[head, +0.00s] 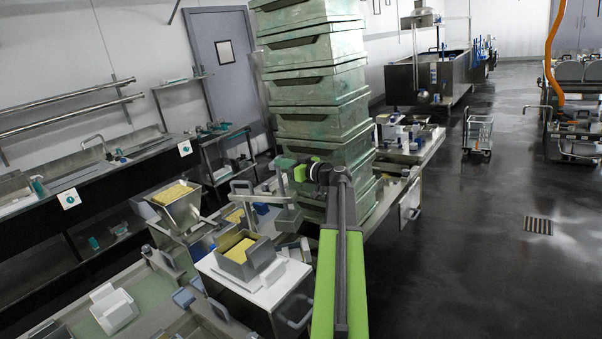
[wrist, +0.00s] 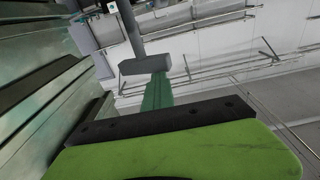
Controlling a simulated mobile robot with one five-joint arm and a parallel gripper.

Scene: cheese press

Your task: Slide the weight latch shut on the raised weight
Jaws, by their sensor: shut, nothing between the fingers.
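My gripper (head: 286,162) is at the end of my green arm, beside the stack of green crates. Its teal fingers are shut and empty, and they also show in the wrist view (wrist: 159,90). A grey block on a dark post (wrist: 145,65) stands just beyond the fingertips there; I cannot tell whether they touch. In the head view a grey upright with a block at its foot (head: 288,219) stands below my gripper, seemingly part of the press. I cannot make out the latch or its position, nor surely tell which part is the weight.
The tall crate stack (head: 318,83) rises close to the right of my gripper.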

